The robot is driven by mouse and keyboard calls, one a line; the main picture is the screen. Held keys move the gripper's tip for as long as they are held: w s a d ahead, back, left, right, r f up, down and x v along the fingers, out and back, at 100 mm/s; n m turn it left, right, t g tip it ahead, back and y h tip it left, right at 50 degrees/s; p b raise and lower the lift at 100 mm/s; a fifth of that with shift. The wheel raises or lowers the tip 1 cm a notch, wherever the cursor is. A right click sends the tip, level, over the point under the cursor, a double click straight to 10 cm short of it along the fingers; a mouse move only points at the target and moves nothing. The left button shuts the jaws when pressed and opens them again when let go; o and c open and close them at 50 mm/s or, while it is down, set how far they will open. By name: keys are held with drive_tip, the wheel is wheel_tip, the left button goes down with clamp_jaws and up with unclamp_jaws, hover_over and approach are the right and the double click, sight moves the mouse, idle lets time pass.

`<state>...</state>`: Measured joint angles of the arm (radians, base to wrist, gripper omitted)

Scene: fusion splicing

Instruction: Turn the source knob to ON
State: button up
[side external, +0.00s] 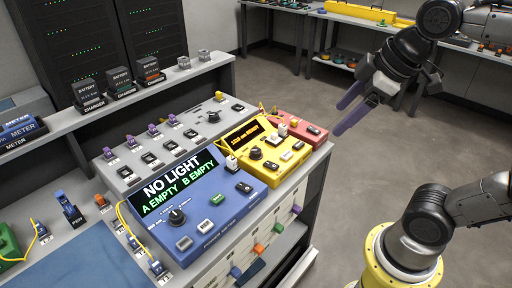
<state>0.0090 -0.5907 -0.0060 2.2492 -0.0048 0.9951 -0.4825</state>
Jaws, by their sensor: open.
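A yellow instrument (262,150) with a small dark display stands on the bench and bears a black knob (256,153). A blue instrument (205,205) beside it shows "NO LIGHT", "A EMPTY", "B EMPTY" and has a black knob (177,216) with a pale pointer mark. Another dark knob (213,116) sits on the grey panel behind. I cannot read which knob is the source knob, nor its ON mark. My gripper (337,121) has purple fingers, spread apart and empty. In the picture it is right of the instruments, apart from all the knobs.
A red box (302,130) stands behind the yellow instrument. Yellow cables (125,222) loop at the blue instrument's left. Battery chargers (118,83) line the rear shelf. A blue mat (85,262) lies at front left.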

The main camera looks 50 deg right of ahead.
drive_tip(key=w+r+n+g, duration=0.1)
drive_tip(key=w+r+n, duration=0.15)
drive_tip(key=w, duration=0.65)
drive_tip(key=n+g, duration=0.3)
drive_tip(key=g, duration=0.1)
hover_over(256, 150)
wheel_tip(256, 150, down, 16)
wheel_tip(256, 150, down, 14)
drive_tip(key=shift+r, duration=0.25)
clamp_jaws()
